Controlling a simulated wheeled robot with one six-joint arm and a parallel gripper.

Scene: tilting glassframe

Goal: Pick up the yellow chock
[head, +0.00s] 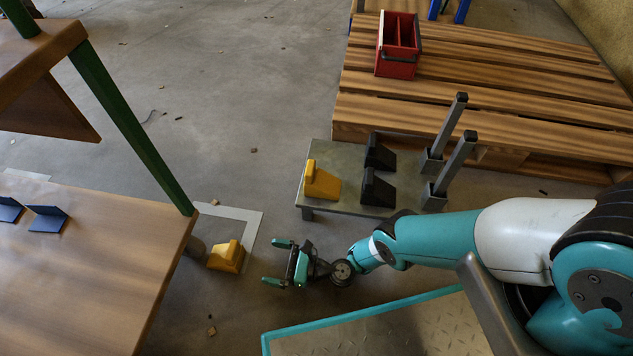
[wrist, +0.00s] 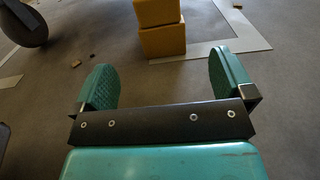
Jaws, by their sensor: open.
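One yellow chock (head: 227,256) sits on the floor by the corner of a pale floor marking, near the wooden table. It also shows in the wrist view (wrist: 163,40), ahead of my fingers and between their lines, its top cut by the frame edge. A second yellow chock (head: 321,182) sits on a low grey stand beside two black chocks. My gripper (head: 275,263) is low, to the right of the floor chock, with its fingers pointing at it. In the wrist view my gripper (wrist: 163,72) is open and empty, apart from the chock.
The low grey stand (head: 341,154) bears black chocks (head: 378,190) and grey posts (head: 455,164). A red crate (head: 396,68) stands on wooden pallets (head: 470,75). The wooden table (head: 85,260) is left of the floor chock. A dark rounded thing (wrist: 27,22) shows in the wrist view.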

